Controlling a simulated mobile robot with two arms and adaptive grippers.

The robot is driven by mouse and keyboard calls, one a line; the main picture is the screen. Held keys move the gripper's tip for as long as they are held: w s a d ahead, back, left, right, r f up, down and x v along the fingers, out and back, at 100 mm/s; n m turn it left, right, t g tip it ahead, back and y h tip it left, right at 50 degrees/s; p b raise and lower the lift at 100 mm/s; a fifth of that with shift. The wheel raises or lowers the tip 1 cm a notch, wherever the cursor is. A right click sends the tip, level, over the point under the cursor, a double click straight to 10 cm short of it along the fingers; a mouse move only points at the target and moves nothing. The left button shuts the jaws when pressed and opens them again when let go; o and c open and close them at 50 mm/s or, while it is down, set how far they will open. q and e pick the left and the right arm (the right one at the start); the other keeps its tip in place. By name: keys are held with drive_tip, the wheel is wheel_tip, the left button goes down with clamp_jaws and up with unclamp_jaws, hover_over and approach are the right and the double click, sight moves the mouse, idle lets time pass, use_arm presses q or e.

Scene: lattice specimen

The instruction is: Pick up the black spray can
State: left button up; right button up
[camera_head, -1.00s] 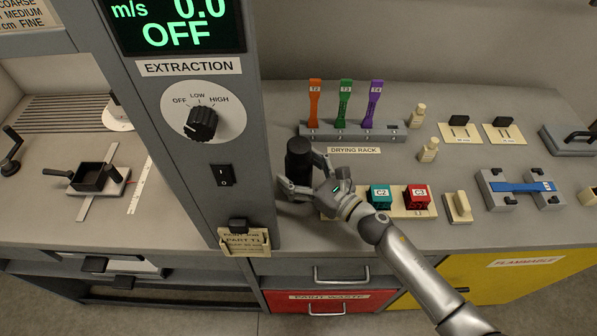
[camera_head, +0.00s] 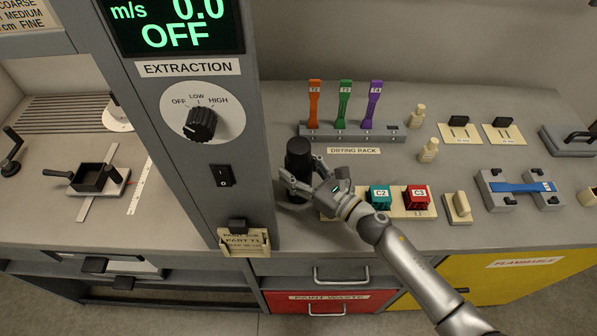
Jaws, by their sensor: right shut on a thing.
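The black spray can (camera_head: 299,157) stands upright on the grey bench, just right of the extraction column. My right gripper (camera_head: 299,182) comes in from the lower right with its fingers around the can's lower body, and it is shut on the can. The can's base is partly hidden by the fingers. The can seems to stand at bench level; I cannot tell whether its base touches the bench. My left gripper is not in view.
The drying rack (camera_head: 350,132) with orange, green and purple strips stands behind the can. A cream tray (camera_head: 427,208) with teal and red cubes sits close right of my gripper. The extraction column (camera_head: 205,190) is close on the left.

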sight(299, 144)
wheel_tip(299, 144, up, 10)
drive_tip(key=shift+f+p, duration=0.2)
drive_tip(key=shift+p, duration=1.05)
wheel_tip(299, 144, up, 4)
drive_tip(key=p, duration=0.3)
drive_tip(key=shift+f, duration=0.15)
drive_tip(key=shift+f, duration=0.15)
